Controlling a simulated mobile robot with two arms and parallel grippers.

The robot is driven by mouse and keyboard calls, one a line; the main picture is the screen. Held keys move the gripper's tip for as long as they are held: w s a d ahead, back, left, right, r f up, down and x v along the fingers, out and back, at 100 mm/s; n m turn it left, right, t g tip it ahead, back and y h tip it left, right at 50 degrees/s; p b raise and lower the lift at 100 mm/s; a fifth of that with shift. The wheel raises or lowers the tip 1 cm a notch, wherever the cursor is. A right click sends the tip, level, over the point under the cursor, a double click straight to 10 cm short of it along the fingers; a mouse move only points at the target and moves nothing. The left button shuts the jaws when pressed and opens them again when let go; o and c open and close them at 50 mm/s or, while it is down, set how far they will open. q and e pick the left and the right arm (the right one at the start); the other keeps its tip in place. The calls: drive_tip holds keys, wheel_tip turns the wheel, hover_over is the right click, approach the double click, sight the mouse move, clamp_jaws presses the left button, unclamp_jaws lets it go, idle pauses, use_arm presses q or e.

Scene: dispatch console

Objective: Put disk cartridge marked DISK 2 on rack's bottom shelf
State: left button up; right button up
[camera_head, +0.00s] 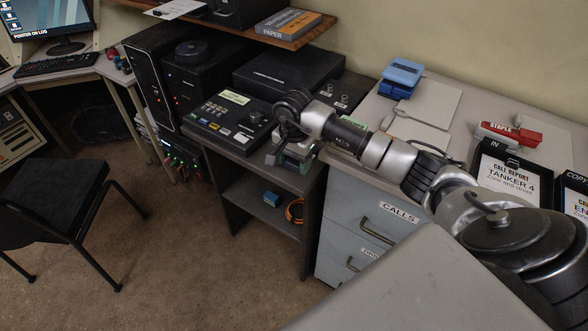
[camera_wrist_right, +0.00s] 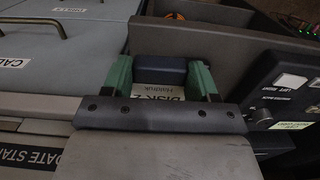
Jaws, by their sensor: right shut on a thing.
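My right gripper (camera_head: 292,158) is at the rack's top, at the end of the arm coming in from the right. In the right wrist view its green fingers (camera_wrist_right: 160,82) are shut on the disk cartridge (camera_wrist_right: 160,70), one at each side. The cartridge has a dark blue end and a pale label reading DISK 2. In the head view the gripper and arm mostly hide it. The rack's bottom shelf (camera_head: 255,213) is below the gripper, holding a small blue box (camera_head: 271,198) and an orange coiled cable (camera_head: 294,210). My left gripper is not in view.
A control panel (camera_head: 228,118) with buttons stands left of the gripper. A grey drawer cabinet (camera_head: 352,217) labelled CALLS stands close on the rack's right. A black chair (camera_head: 55,190) stands at left. The floor (camera_head: 190,250) before the rack is clear.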

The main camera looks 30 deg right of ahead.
sight(294, 181)
wheel_tip(294, 181, down, 4)
drive_tip(key=shift+f+p, duration=0.2)
drive_tip(key=shift+p, duration=0.1)
drive_tip(key=shift+f, duration=0.3)
drive_tip(key=o, duration=1.1)
